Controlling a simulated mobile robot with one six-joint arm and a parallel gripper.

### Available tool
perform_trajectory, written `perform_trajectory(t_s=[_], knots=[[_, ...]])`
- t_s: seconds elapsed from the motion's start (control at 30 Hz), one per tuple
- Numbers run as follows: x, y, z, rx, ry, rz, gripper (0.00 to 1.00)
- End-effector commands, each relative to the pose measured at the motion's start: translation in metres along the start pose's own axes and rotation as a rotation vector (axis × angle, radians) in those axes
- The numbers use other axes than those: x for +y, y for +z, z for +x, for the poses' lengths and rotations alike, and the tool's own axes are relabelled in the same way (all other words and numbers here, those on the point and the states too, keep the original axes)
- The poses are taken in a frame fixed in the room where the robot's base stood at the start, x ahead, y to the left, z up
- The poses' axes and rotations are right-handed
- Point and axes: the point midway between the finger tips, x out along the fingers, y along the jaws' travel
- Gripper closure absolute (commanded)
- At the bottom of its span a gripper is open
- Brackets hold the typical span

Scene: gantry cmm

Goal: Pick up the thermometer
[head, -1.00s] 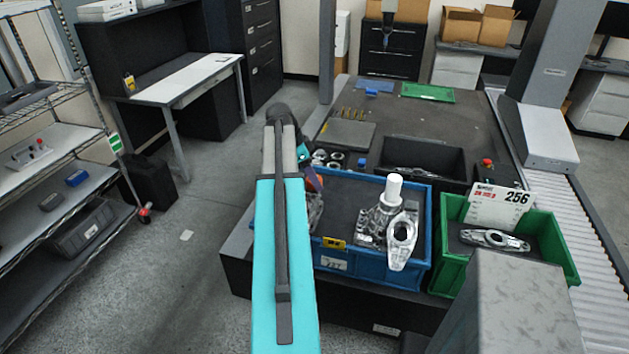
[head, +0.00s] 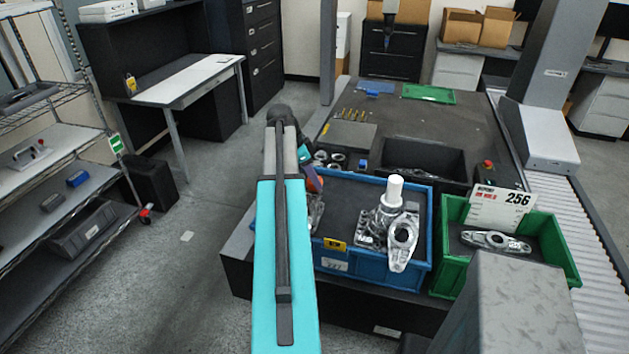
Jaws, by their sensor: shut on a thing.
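My teal arm reaches forward over the left end of the blue bin (head: 385,272) and covers much of the view there. My gripper (head: 307,172) is mostly hidden behind it; only a sliver shows at the arm's right edge. It is shut on a small red-orange and dark-coloured thing, which I take to be the thermometer (head: 314,184). Only an edge of this thing shows, beside the bin's left end. Its full shape and the fingertips are hidden, and I cannot tell its height above the surface.
Metal parts (head: 401,240) and a white-capped cylinder (head: 395,190) are in the blue bin. A green bin (head: 450,262) with a metal part and a 256 card (head: 502,208) stands at right. A black tray (head: 460,160) lies behind.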

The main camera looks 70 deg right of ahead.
Motion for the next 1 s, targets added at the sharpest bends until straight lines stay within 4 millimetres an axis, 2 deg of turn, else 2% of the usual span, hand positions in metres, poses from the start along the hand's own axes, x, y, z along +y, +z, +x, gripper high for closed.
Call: perform_trajectory(t_s=[0.37, 1.0], knots=[[-0.001, -0.005, -0.012, 0.0, -0.001, 0.001, 0.86], [-0.001, -0.034, -0.08, 0.0, -0.001, 0.002, 0.86]])
